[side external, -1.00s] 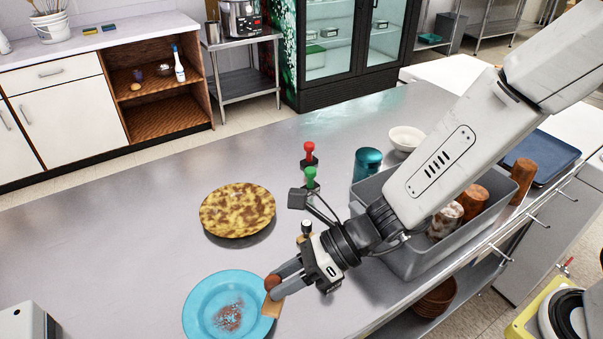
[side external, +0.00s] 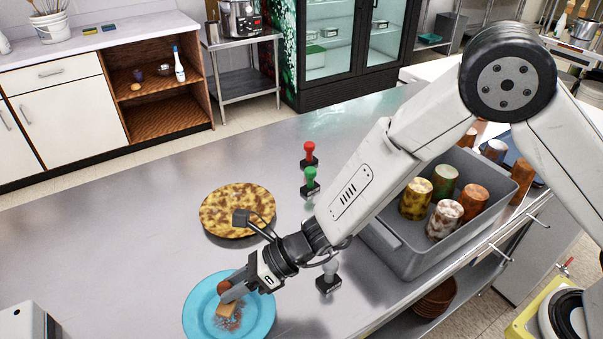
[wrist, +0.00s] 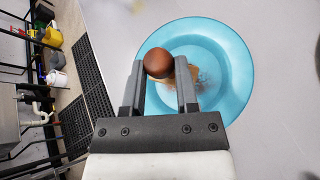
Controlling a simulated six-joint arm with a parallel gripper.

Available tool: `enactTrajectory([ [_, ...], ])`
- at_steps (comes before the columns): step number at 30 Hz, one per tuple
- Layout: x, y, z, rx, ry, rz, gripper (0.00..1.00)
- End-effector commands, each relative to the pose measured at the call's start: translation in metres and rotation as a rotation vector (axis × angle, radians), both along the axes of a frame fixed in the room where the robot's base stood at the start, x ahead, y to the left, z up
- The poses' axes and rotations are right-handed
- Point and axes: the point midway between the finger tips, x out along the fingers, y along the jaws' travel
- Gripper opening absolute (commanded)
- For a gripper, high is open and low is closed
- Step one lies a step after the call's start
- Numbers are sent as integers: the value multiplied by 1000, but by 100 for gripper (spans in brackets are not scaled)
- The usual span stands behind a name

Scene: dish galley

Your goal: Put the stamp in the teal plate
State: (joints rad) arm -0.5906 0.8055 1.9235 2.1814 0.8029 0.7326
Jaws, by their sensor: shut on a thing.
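The held stamp has a round brown knob (side external: 223,287) and a tan wooden base (side external: 226,311). My gripper (side external: 229,294) is shut on it, and the knob also shows between the fingers in the wrist view (wrist: 158,63). The teal plate (side external: 262,322) lies on the steel counter at the lower middle, with a brownish stain in its centre. The stamp is over the plate's inner area, its base near the stain. Whether the base touches the plate I cannot tell. The plate fills much of the upper wrist view (wrist: 237,70).
Red (side external: 309,152), green (side external: 310,181) and grey-handled (side external: 329,278) stamps stand on the counter. A mottled yellow-brown plate (side external: 225,207) lies behind the teal plate. A grey bin (side external: 400,255) of several cups is at the right.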

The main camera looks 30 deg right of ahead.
Motion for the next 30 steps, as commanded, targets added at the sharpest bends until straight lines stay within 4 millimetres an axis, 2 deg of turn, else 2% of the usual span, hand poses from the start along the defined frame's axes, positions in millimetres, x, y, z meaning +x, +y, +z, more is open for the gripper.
enactTrajectory([
  [11,4,3,-8,-1,0,0,0],
  [21,5,4,-37,0,0,1,0],
  [30,5,4,-38,0,-1,0,0],
])
